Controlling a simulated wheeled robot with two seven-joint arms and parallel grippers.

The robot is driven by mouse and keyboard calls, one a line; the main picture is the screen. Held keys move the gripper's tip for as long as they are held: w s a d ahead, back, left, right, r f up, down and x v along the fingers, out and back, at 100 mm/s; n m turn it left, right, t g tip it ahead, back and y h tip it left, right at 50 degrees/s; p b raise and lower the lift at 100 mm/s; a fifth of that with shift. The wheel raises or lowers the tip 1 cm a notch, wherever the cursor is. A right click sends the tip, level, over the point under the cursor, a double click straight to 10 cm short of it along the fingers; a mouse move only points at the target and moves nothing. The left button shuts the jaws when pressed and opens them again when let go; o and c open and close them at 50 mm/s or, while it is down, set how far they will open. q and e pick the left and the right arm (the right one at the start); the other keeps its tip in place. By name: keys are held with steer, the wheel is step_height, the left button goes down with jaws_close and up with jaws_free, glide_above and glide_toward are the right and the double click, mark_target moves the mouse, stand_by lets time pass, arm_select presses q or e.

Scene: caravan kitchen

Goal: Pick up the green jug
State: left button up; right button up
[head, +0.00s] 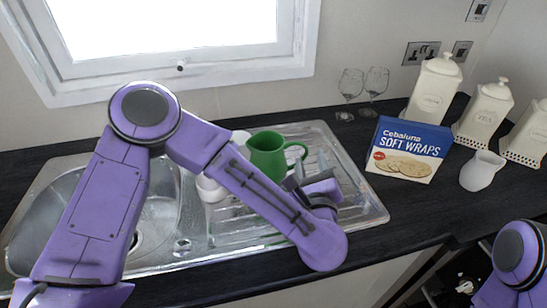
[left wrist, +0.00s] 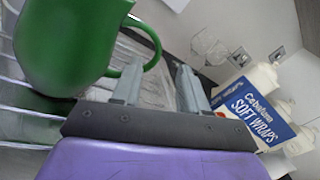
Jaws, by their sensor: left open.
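The green jug (head: 267,153) stands upright on the drainer of the metal sink, its handle toward the right. It also fills the upper left of the left wrist view (left wrist: 70,45), with its handle curving toward my fingers. My left gripper (head: 303,184) is low over the drainer, just right of and in front of the jug, partly hidden by my forearm. In the left wrist view its two fingers (left wrist: 160,88) are apart with nothing clearly between them. The left finger is close to the handle; I cannot tell whether they touch. My right gripper is not in view.
White cups (head: 210,188) stand beside the jug, partly behind my left arm. Two wine glasses (head: 350,86) stand behind the drainer. A soft wraps box (head: 408,151), a white pitcher (head: 482,171) and white canisters (head: 433,88) stand to the right. The sink basin (head: 55,205) is at left.

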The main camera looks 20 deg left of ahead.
mark_target(306, 150)
arm_select(q)
steer(key=p+x, duration=0.1)
steer(key=x, duration=0.1)
steer(key=p+x, duration=0.1)
steer(key=x, duration=0.1)
steer(key=a+p+x, duration=0.1)
steer(key=x, duration=0.1)
steer(key=shift+s+r, duration=0.15)
steer(key=shift+r, duration=0.2)
steer(key=shift+w+a+f, duration=0.15)
steer(key=shift+w, duration=0.4)
jaws_close()
